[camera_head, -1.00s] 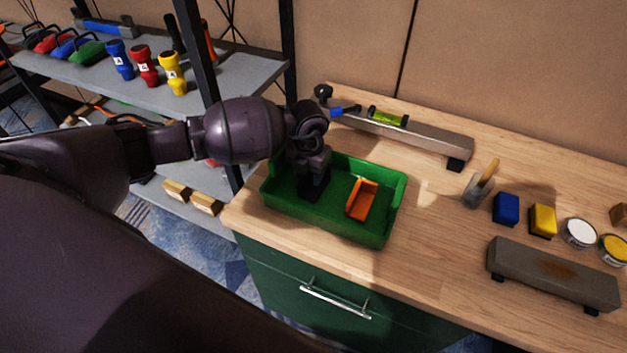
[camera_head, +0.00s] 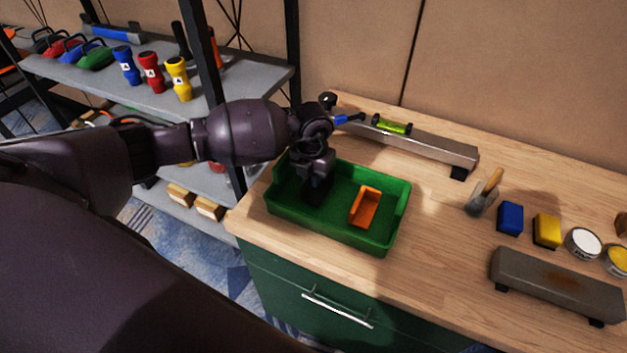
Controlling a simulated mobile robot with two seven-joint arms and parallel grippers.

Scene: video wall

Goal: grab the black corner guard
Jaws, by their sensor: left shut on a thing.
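My left gripper (camera_head: 317,180) comes in from the left and points down into the left part of a green tray on the wooden worktop. It is shut on the black corner guard (camera_head: 314,195), a dark piece low between the fingers. The guard is mostly hidden by the gripper, and its dark colour blends with the fingers. I cannot tell whether it touches the tray floor. An orange corner guard (camera_head: 364,207) sits in the tray, right of the gripper. My right gripper is not in view.
The green tray (camera_head: 400,215) has raised walls. Behind it lie a long grey beam (camera_head: 440,148) and a green level (camera_head: 391,125). A brush (camera_head: 484,195), blue block (camera_head: 510,218), yellow block (camera_head: 547,230) and cans stand right. A shelf (camera_head: 150,95) with flashlights is left.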

